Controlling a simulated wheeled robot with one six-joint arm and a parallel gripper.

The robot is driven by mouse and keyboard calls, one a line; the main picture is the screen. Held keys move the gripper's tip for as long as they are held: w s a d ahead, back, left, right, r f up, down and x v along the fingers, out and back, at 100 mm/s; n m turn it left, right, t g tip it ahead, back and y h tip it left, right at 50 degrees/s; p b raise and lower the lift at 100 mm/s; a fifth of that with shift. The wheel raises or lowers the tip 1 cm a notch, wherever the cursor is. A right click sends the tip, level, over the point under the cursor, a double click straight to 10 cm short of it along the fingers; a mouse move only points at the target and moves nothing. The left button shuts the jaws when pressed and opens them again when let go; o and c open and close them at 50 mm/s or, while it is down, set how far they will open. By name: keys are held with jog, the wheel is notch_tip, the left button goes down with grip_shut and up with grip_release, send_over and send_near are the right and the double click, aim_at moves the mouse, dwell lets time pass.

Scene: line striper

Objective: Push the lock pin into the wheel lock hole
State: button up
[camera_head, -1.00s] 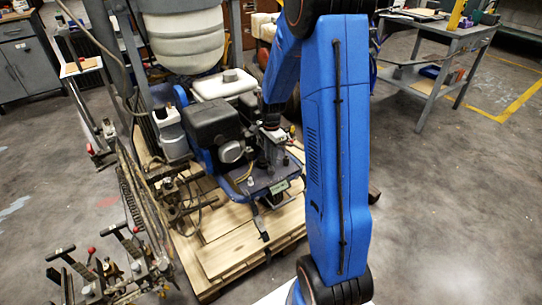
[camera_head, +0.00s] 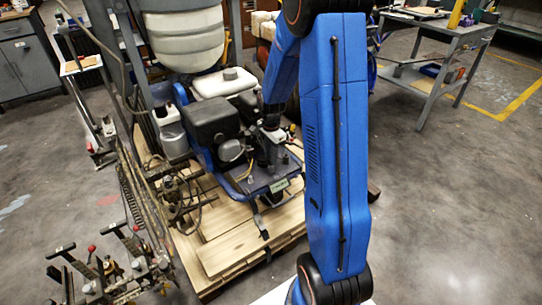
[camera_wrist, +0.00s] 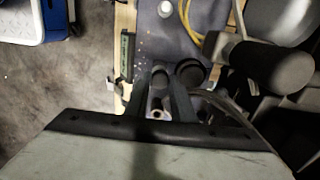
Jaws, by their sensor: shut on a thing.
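The line striper (camera_head: 212,122) is a blue-framed machine with a black engine, standing on a wooden pallet. My gripper (camera_wrist: 158,82) reaches down over its deck (camera_head: 262,182). In the wrist view the two dark fingers close around a small dark cylindrical piece, likely the lock pin (camera_wrist: 159,76). Its lower end is hidden, and I cannot tell whether it is in a hole. A dark round post (camera_wrist: 191,72) stands just right of the fingers. The wheel lock hole cannot be made out.
The pallet (camera_head: 232,250) has bare boards in front of the machine. Levers and hoses (camera_head: 105,270) crowd the left. A grey workbench (camera_head: 440,45) stands back right; the right floor is clear.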

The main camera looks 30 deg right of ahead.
jog(key=shift+f, duration=0.3)
jog(key=o, duration=1)
jog(key=shift+o, duration=0.9)
jog(key=shift+o, duration=1)
jog(key=shift+r, duration=3.55)
